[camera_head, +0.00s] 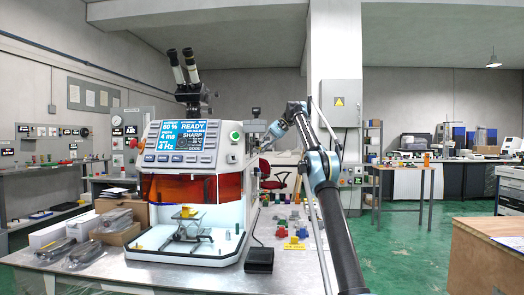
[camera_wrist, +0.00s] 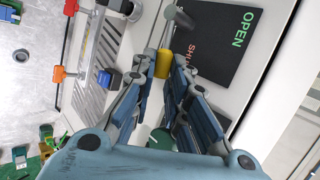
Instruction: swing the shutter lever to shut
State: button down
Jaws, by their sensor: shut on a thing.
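The shutter lever shows in the wrist view as a yellow grip (camera_wrist: 163,63) on a thin grey arm leading up to a grey round hub (camera_wrist: 181,17). My gripper (camera_wrist: 163,68) is shut on the yellow grip, with a finger on either side. A dark plate (camera_wrist: 225,48) beside the lever reads OPEN at the upper right and SHUT nearer my fingers; the SHUT word is partly covered. In the head view my gripper (camera_head: 272,130) is at the right side of the white machine (camera_head: 192,215); the lever is too small to make out there.
In the wrist view a blue block (camera_wrist: 104,78) and a red block (camera_wrist: 70,7) are left of my fingers. In the head view a black pedal box (camera_head: 259,260) and small coloured parts (camera_head: 294,242) lie on the bench right of the machine. Green floor (camera_head: 405,240) is open farther right.

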jog(key=shift+w, duration=0.1)
jog(key=c, duration=1.8)
grip_release()
jog(key=shift+f, duration=0.1)
jog(key=shift+c, duration=0.2)
